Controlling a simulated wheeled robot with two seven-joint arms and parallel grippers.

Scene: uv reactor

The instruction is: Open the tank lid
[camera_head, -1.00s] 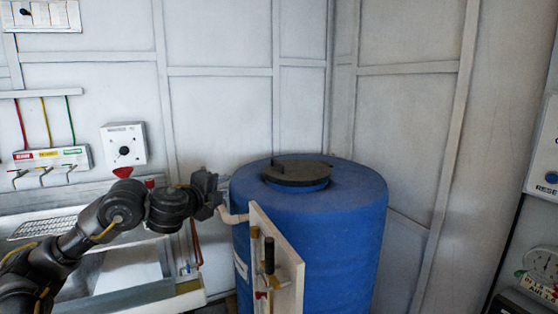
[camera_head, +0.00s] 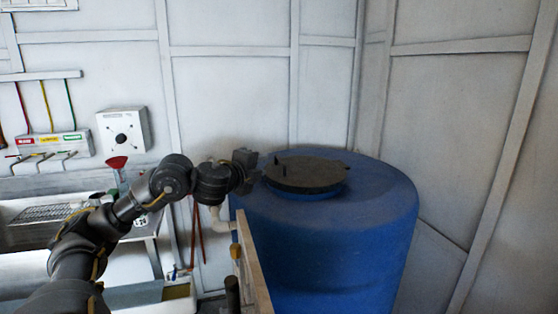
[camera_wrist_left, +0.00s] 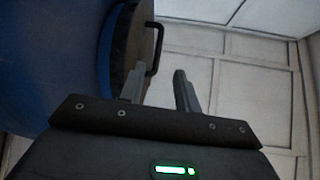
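A large blue tank (camera_head: 340,240) stands in the corner with a dark round lid (camera_head: 312,173) on its top, lying flat. In the left wrist view the tank (camera_wrist_left: 50,60) fills the upper left and the lid (camera_wrist_left: 128,40) shows edge-on, with a thin dark handle (camera_wrist_left: 155,48) standing out from it. My left gripper (camera_head: 268,172) is at the lid's left edge, close to the handle. In the left wrist view its two fingers (camera_wrist_left: 158,88) are apart with nothing between them, and the handle is just beyond the left finger. My right gripper is out of view.
A panel with valves (camera_head: 252,265) stands in front of the tank's left side, below my left arm. A sink (camera_head: 45,220) and a wall box (camera_head: 123,131) are at the left. The space above the lid is clear.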

